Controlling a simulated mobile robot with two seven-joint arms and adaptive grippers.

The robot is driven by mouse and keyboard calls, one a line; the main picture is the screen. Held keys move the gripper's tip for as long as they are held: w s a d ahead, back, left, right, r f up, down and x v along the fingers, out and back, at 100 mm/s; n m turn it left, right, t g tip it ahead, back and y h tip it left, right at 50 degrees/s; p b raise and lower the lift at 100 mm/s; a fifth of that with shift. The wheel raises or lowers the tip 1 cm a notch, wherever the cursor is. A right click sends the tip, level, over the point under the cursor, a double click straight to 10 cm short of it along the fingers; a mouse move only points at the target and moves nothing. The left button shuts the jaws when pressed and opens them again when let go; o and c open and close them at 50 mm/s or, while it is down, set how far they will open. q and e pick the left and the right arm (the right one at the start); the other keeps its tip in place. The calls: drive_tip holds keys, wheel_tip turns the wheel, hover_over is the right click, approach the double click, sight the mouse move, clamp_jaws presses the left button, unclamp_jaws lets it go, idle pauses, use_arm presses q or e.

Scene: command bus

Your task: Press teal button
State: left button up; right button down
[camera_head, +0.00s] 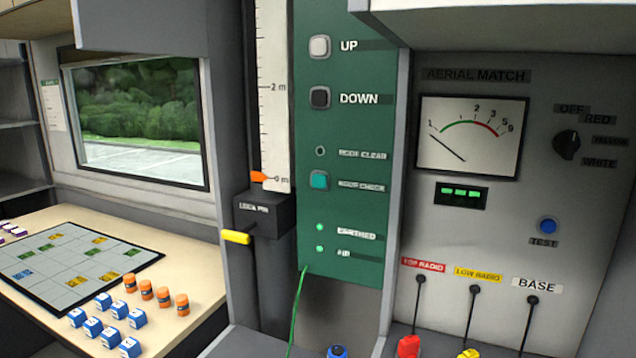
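Nothing covers the teal button. Neither of my grippers shows in the view.
A grey box with a yellow handle (236,237) juts out left of the panel. A green cable (297,310) hangs below it. At right are a meter (470,135), a knob (567,145) and a blue TEST button (548,226). A table (195,262) with blocks stands left.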

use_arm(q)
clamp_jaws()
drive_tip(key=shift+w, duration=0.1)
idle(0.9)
